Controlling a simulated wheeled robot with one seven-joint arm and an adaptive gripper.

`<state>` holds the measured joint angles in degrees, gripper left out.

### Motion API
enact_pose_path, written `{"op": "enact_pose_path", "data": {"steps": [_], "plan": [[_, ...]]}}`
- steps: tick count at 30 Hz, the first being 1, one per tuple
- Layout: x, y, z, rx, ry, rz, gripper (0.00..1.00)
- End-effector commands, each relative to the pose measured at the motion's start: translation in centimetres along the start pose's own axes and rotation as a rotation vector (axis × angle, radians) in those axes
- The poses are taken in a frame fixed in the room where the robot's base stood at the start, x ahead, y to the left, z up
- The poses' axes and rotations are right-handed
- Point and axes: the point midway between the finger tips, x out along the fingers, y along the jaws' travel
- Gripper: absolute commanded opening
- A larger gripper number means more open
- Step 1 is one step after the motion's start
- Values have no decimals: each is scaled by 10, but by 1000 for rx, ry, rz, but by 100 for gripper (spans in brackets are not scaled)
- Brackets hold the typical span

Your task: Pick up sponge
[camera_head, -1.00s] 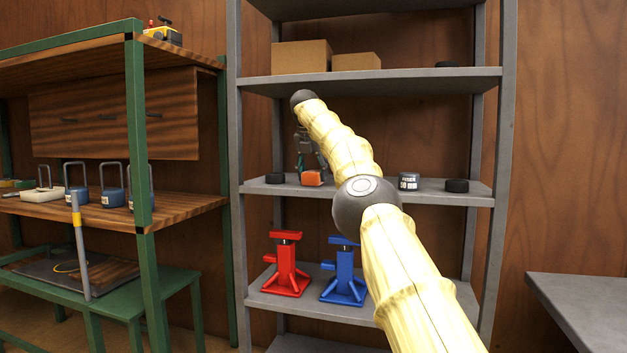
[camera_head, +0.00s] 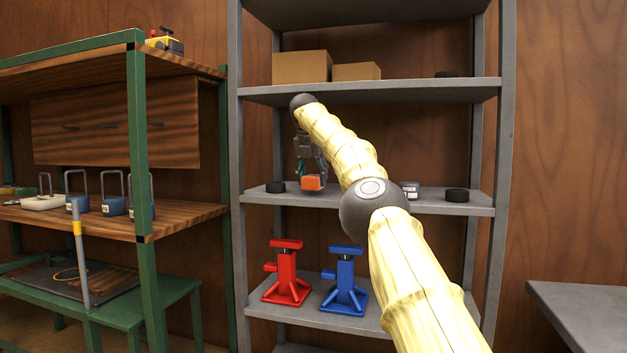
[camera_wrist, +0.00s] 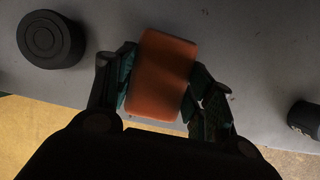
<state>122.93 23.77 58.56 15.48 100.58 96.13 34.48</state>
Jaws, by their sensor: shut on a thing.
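The sponge (camera_head: 313,183) is an orange block at the middle shelf of the grey rack, near its left side. My gripper (camera_head: 311,172) comes down on it from above. In the wrist view the orange sponge (camera_wrist: 161,75) lies between the two fingers of my gripper (camera_wrist: 160,85), which are shut on its left and right sides. The sponge is over the shelf near its front edge; whether its underside touches the shelf I cannot tell.
A black puck (camera_head: 276,187) stands left of the sponge on the grey shelf (camera_head: 430,205). A labelled jar (camera_head: 410,190) and another black puck (camera_head: 457,195) stand to the right. A red jack (camera_head: 287,275) and a blue jack (camera_head: 345,284) stand on the shelf below.

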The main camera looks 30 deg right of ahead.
Motion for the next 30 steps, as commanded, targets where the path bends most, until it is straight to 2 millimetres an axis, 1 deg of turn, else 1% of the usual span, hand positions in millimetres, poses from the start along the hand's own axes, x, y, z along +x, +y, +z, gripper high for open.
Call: {"op": "enact_pose_path", "data": {"steps": [1,8,11,20,30], "plan": [[2,0,-4,-1,0,1,30],[-2,0,-20,-2,-1,1,30],[-8,-1,-29,-4,0,1,30],[-27,-1,-67,-4,-1,1,30],[-48,-1,-115,-4,-1,1,30]]}}
